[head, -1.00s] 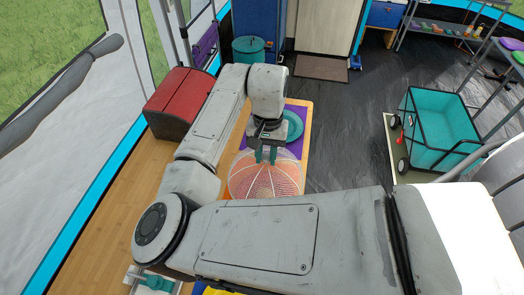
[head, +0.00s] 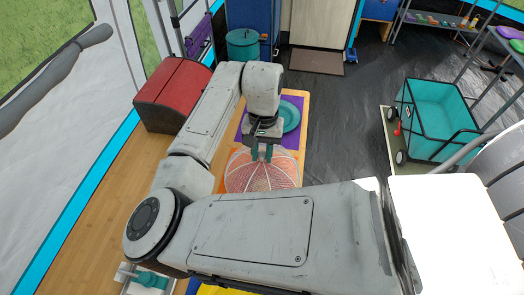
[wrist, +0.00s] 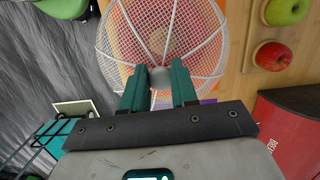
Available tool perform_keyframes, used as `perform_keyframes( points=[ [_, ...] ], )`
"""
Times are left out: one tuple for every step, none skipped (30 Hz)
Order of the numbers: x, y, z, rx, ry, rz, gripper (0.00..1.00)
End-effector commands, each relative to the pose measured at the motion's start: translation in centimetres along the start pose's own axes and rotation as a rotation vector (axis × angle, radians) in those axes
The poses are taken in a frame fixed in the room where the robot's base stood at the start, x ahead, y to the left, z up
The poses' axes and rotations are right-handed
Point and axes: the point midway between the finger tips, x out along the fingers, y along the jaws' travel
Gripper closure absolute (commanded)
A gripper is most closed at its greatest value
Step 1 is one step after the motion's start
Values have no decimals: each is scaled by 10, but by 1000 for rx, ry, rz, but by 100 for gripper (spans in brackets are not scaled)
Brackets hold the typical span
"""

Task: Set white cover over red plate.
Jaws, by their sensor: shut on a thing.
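The white cover (head: 262,177) is a see-through wire mesh dome with pale ribs. It also shows in the wrist view (wrist: 198,58), directly ahead of my fingers. My gripper (head: 262,153) is shut on the knob at the top of the cover; in the wrist view the teal fingers (wrist: 160,82) sit on both sides of the round grey knob. I see orange and pinkish red through the mesh in the head view. I cannot tell the red plate apart there. Whether the cover's rim touches the surface below is also unclear.
A teal plate (head: 289,117) lies on a purple mat (head: 298,104) just beyond the cover. A red box (head: 172,96) stands at the left. A red apple (wrist: 272,56) and a green apple (wrist: 286,10) show in the wrist view. A teal cart (head: 437,115) stands on the right.

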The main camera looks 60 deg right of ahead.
Motion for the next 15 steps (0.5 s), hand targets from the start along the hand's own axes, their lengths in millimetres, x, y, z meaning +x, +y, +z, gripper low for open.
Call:
perform_keyframes(
  points=[
    [0,0,0,0,0,0,100],
    [0,0,0,0,0,0,100],
    [0,0,0,0,0,0,100],
    [1,0,0,0,0,0,100],
    [1,0,0,0,0,1,100],
    [2,0,1,0,0,1,100],
    [2,0,1,0,0,1,100],
    [3,0,1,0,0,1,100],
    [4,0,2,0,0,1,100],
    [5,0,2,0,0,1,100],
    [6,0,2,0,0,1,100],
    [7,0,2,0,0,1,100],
    [8,0,3,0,0,0,100],
    [8,0,3,0,0,0,100],
    [9,0,3,0,0,0,100]
  ],
)
